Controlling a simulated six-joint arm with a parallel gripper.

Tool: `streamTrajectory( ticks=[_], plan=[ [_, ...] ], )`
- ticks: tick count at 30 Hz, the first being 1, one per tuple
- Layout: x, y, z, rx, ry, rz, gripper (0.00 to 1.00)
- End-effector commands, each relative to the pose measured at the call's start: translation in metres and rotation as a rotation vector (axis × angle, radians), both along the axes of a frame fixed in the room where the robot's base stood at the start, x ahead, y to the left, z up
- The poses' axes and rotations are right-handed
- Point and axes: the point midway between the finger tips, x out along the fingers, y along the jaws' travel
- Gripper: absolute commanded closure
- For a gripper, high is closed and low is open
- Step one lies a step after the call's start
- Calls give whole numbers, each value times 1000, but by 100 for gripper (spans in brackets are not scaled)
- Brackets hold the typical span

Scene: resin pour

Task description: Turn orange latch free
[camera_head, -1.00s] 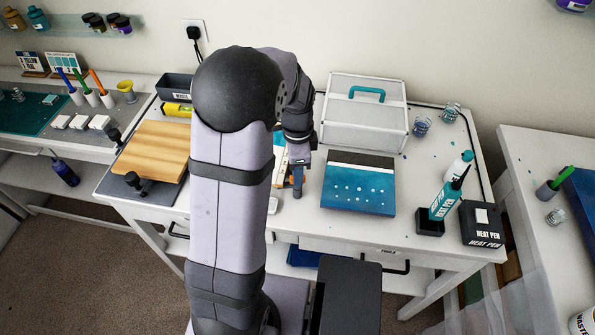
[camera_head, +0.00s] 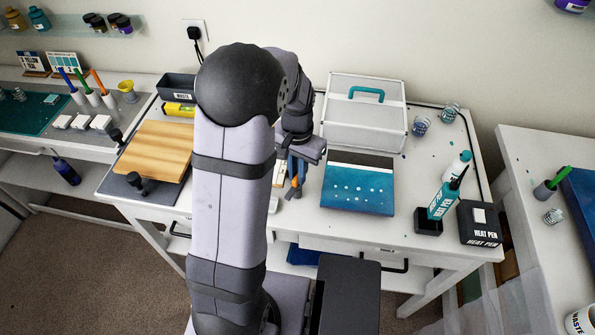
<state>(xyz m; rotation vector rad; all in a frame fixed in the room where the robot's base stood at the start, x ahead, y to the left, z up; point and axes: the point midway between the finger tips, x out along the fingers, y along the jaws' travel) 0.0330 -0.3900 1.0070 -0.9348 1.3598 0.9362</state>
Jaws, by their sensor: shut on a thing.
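The orange latch (camera_head: 295,183) shows as a small orange sliver at the tips of my gripper (camera_head: 297,178), just right of my forearm. My gripper points down and is shut on it. The latch sits by a pale piece (camera_head: 279,174) on the white workbench, mostly hidden behind my arm. My arm also hides what the latch is fixed to, and its exact angle is too small to tell.
A blue panel with white dots (camera_head: 358,186) lies just right of my gripper. Behind it stands a clear case with a teal handle (camera_head: 366,110). A wooden board (camera_head: 154,150) lies left of my arm. Bottles (camera_head: 446,198) and a heat pen box (camera_head: 480,224) stand at right.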

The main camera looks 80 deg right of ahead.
Motion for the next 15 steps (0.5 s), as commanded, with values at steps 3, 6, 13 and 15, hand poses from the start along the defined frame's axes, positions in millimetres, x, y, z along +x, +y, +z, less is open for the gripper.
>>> streamTrajectory(
  ticks=[3,6,13,15],
  plan=[
    [0,-1,2,-4,0,102,100],
    [0,-1,2,-4,0,177,100],
    [0,-2,2,-5,1,308,100],
    [0,-2,2,-5,1,333,100]
  ],
)
